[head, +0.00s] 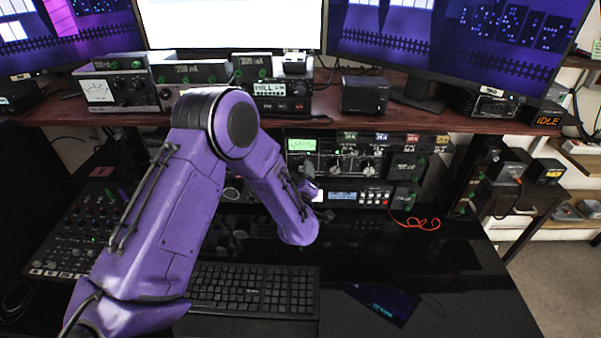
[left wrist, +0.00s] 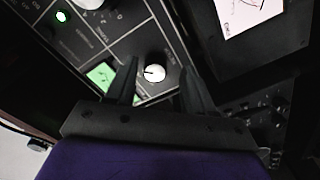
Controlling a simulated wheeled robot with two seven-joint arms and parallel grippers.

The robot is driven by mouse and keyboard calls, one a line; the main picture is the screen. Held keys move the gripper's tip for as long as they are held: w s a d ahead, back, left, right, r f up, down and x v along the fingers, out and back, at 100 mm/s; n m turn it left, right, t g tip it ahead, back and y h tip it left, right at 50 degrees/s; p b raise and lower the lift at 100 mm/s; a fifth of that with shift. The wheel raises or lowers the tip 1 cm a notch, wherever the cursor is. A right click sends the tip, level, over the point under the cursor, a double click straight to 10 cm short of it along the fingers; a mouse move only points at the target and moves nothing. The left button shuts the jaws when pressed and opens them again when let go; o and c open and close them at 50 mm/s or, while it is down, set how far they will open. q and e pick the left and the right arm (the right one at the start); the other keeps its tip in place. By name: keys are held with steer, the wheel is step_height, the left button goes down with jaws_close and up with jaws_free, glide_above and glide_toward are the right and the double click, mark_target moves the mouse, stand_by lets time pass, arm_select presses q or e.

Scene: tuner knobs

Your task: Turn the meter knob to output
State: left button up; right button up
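The tuner (head: 362,160) stands under the desk shelf, with a lit green meter (head: 301,145) and several pale knobs on its dark front. In the left wrist view, a round white knob (left wrist: 155,73) with a dark pointer mark shows between the two fingers of my left gripper (left wrist: 159,65). The fingers are apart, one on each side of it; I cannot tell whether they touch it. Its label is too small to read, so I cannot tell whether it is the meter knob. In the head view my left gripper (head: 308,190) is partly hidden by its purple arm. My right gripper is not in view.
A unit with a blue display (head: 343,196) sits below the tuner. A keyboard (head: 255,289) and mixer (head: 75,235) lie on the desk. The shelf (head: 420,118) overhangs.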

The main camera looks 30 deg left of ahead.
arm_select(q)
steer(key=shift+r, duration=0.2)
steer(key=b+v, duration=0.2)
steer(key=v, duration=0.8)
steer(key=shift+s, duration=0.15)
steer(key=shift+d, duration=0.1)
